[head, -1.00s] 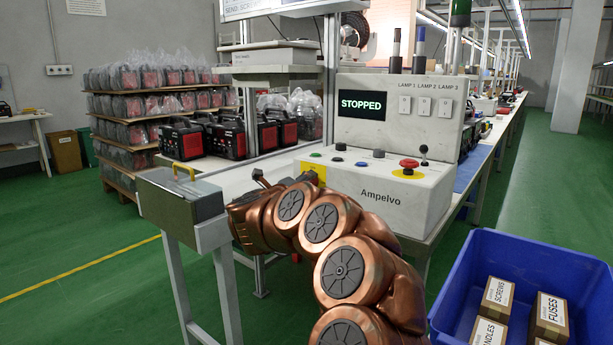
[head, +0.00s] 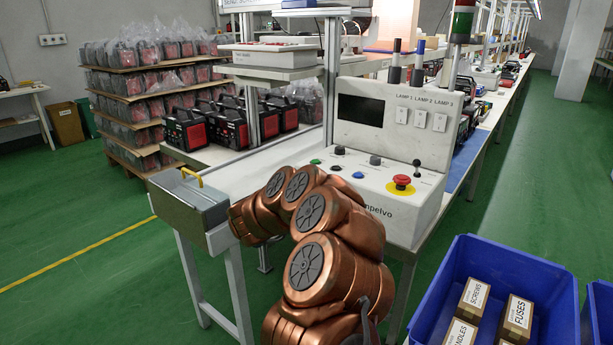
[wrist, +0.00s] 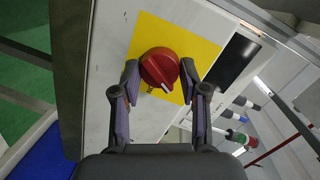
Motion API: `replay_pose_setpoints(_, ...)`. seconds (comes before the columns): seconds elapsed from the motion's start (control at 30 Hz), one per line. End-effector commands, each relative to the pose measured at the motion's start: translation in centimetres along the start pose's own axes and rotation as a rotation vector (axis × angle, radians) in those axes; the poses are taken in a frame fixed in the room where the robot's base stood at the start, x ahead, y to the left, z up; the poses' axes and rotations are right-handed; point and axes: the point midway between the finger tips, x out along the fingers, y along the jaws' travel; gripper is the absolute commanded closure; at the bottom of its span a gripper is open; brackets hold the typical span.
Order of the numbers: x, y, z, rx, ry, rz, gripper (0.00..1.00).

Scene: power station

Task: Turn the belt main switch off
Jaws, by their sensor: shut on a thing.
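The belt main switch (wrist: 159,68) is a round red rotary knob on a yellow plate (wrist: 203,54), seen in the wrist view on the pale side of the control box. Its white mark points toward the lower right of the picture. My gripper (wrist: 159,78) has one finger on each side of the knob and is shut on it. In the head view my copper arm reaches to the left side of the control box (head: 408,210) and hides the switch and gripper. The display (head: 360,110) on the box is dark.
On the control box are a red emergency button (head: 401,182), a small black lever (head: 417,164) and several coloured buttons. A grey metal box (head: 188,205) on a stand is left of my arm. A blue crate (head: 462,250) with cartons is at lower right. Green floor is open at left.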

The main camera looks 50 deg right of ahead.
Motion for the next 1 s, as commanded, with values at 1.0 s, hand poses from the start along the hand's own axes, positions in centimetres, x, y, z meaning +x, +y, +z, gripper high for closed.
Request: replay_pose_setpoints(1.0,0.00,-0.26,0.14,-0.560,0.051,0.074,0.92)
